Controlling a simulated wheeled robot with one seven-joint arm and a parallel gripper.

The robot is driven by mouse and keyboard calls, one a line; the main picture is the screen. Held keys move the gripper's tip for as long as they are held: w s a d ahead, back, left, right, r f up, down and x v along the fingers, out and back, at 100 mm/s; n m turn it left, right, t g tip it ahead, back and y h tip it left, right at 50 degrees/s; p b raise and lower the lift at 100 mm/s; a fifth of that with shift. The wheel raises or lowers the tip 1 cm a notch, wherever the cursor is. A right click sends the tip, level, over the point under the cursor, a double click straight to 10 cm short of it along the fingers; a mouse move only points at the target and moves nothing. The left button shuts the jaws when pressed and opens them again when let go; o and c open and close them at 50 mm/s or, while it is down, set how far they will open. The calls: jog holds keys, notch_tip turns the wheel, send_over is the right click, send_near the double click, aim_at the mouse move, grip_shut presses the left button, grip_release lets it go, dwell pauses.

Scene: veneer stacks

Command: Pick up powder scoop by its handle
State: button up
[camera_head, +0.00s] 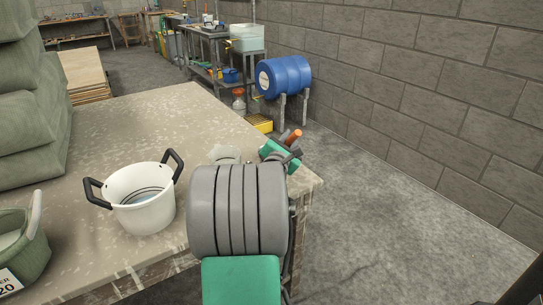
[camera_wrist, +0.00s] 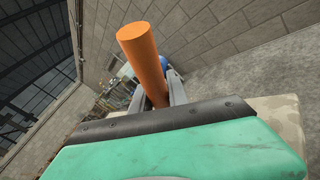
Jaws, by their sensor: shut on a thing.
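An orange cylindrical handle, which I take to be that of the powder scoop (camera_head: 294,135), shows at the table's right edge, past my arm. In the wrist view the handle of the powder scoop (camera_wrist: 142,48) stands between the two grey fingers of my gripper (camera_wrist: 160,98). The fingers are shut on it, and its free end points toward the camera. In the head view my gripper (camera_head: 285,139) is partly hidden by my arm. The scoop's bowl is not visible; I cannot tell whether it touches the table.
A white pot (camera_head: 148,213) with black handles stands on the speckled table (camera_head: 150,130). A green tub (camera_head: 27,262) is at front left, with stacked green sacks (camera_head: 35,100) behind. A pale round object (camera_head: 224,154) sits beside my arm. The floor at right is clear, up to a block wall.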

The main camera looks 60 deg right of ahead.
grip_shut()
dwell(0.8)
